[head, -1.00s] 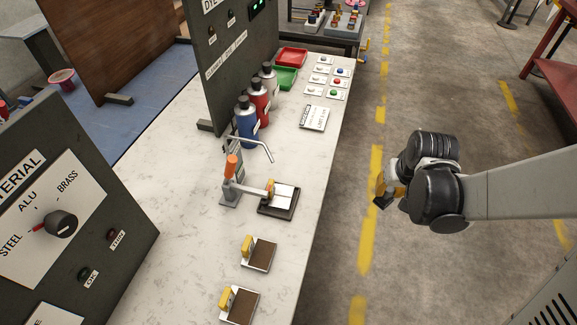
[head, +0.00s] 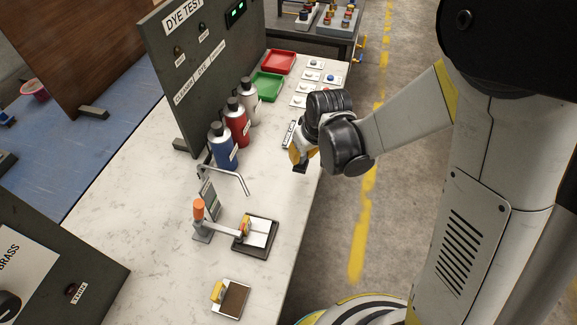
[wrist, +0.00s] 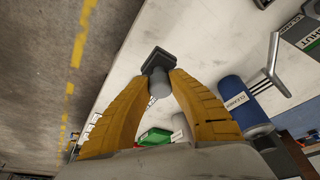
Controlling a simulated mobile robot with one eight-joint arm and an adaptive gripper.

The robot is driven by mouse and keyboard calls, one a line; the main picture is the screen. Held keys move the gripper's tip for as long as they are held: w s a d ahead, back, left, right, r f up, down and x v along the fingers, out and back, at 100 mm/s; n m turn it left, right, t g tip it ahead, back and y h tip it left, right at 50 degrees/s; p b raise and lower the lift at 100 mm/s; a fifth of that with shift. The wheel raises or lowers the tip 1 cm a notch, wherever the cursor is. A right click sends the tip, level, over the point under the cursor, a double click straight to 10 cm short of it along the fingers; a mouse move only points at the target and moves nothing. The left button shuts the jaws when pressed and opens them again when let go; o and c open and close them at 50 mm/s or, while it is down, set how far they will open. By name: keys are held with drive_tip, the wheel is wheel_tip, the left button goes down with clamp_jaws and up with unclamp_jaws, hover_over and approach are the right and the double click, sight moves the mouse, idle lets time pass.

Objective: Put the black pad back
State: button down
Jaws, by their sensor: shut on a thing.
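My gripper (head: 298,158) is over the right edge of the white table, to the right of the bottles. In the wrist view its yellow fingers (wrist: 160,84) are closed on a grey round knob (wrist: 160,87). The knob belongs to a small black pad (wrist: 157,60), which sticks out beyond the fingertips. The black pad also shows as a dark block below the gripper in the head view (head: 300,168). It appears held clear of the table. I cannot make out an empty place for the pad.
A brown-faced block (head: 233,298) lies nearer. Blue (head: 222,150), red (head: 236,126) and grey (head: 249,105) bottles, a green tray (head: 268,86) and a red tray (head: 279,62) stand behind.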

drive_tip(key=a+f, duration=0.1)
drive_tip(key=w+a, duration=0.1)
drive_tip(key=a+f, duration=0.1)
drive_tip(key=shift+w+a+f+b, duration=0.2)
drive_tip(key=shift+w+f+b, duration=0.1)
drive_tip(key=shift+w+b, duration=0.05)
drive_tip(key=shift+f+b, duration=0.65)
drive_tip(key=shift+f, duration=1.15)
drive_tip(key=shift+f, duration=0.1)
drive_tip(key=c, duration=1.3)
unclamp_jaws()
